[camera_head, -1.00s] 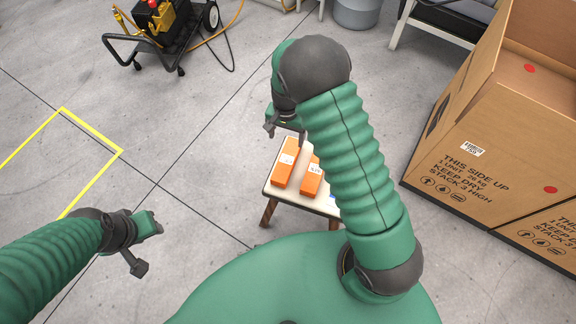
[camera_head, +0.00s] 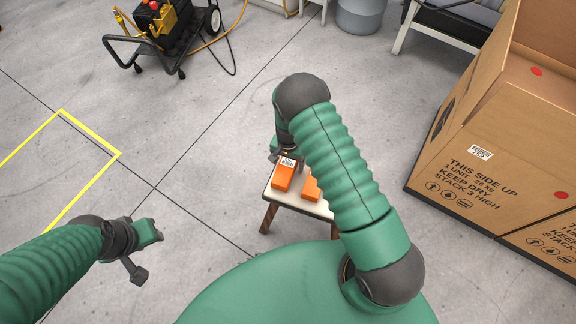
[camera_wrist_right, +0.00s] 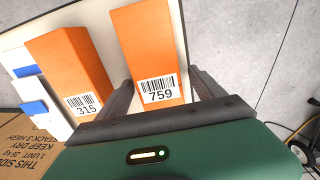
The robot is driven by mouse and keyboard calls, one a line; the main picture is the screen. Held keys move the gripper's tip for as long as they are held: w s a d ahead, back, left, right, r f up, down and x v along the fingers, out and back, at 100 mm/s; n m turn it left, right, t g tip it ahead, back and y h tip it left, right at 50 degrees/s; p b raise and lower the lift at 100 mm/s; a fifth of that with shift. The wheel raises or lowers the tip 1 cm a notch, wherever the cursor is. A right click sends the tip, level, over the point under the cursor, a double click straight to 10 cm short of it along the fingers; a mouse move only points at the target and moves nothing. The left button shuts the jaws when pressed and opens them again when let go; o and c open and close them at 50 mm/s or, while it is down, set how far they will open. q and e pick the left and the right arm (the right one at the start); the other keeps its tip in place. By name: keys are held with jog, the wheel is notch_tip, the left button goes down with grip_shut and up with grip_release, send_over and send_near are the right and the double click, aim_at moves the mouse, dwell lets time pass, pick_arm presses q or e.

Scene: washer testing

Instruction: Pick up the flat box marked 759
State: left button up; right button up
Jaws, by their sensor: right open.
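The orange flat box marked 759 (camera_wrist_right: 150,45) lies on a small white-topped table (camera_wrist_right: 197,22). Its white label faces up at the end near my right gripper (camera_wrist_right: 162,78). The gripper is open, with one finger on each side of that labelled end. I cannot tell if the fingers touch the box. In the head view this box (camera_head: 283,179) is the left one, with my right gripper (camera_head: 283,158) over its far end. A second orange box, marked 315 (camera_wrist_right: 68,65), lies beside it. My left gripper (camera_head: 146,238) is at lower left, away from the table.
White items with blue parts (camera_wrist_right: 27,70) lie beyond box 315. A large carton (camera_head: 475,165) stands right of the table. The floor left of the table is clear.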

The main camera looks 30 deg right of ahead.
jog(key=shift+r, duration=0.15)
grip_shut()
dwell(0.4)
